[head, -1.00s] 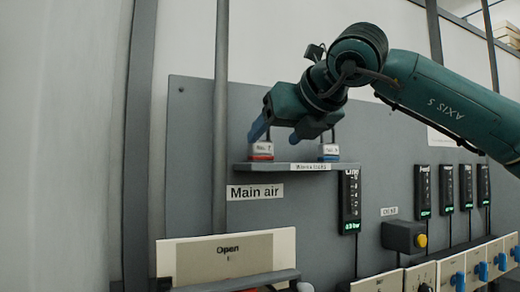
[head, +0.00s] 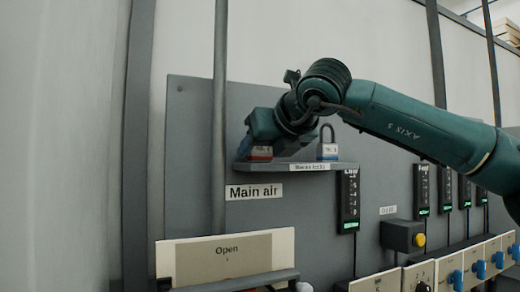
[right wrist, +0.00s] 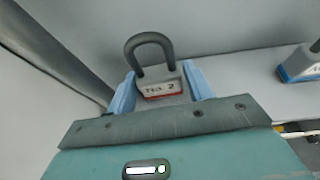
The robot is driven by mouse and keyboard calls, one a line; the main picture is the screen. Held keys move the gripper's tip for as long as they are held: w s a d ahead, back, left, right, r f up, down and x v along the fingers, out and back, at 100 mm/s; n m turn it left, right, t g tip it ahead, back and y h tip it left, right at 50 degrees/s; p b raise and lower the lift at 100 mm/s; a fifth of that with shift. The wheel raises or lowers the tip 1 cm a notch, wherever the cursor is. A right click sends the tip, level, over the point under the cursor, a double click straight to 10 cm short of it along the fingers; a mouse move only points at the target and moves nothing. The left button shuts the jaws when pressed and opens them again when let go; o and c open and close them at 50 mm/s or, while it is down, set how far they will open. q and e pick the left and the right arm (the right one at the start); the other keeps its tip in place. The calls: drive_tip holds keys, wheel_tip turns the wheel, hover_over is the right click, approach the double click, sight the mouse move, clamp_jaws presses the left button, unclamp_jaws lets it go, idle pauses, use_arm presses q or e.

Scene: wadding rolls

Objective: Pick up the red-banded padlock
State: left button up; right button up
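The red-banded padlock (head: 261,154) stands upright at the left end of a small grey shelf (head: 285,167). In the right wrist view the padlock (right wrist: 160,86) shows a dark shackle, a white label with a 2 and a red band below. My right gripper (head: 255,148) is down at it, with its blue fingers on either side of the body. In the wrist view the right gripper (right wrist: 160,88) looks open, with a narrow gap at the right finger; contact at the left finger is unclear. The gripper hides the shackle in the head view. My left gripper is not in view.
A blue-banded padlock (head: 328,150) stands at the shelf's right end; it also shows in the wrist view (right wrist: 300,65). A vertical grey pipe (head: 220,120) runs close to the shelf's left end. A "Main air" label (head: 254,192) and an "Open" panel (head: 225,260) are below.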

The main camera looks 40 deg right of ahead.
drive_tip(key=c, duration=0.8)
drive_tip(key=shift+o, duration=0.2)
drive_tip(key=shift+r, duration=0.15)
wheel_tip(320, 180, up, 10)
drive_tip(key=shift+f+p, duration=0.1)
drive_tip(key=shift+p, duration=1.05)
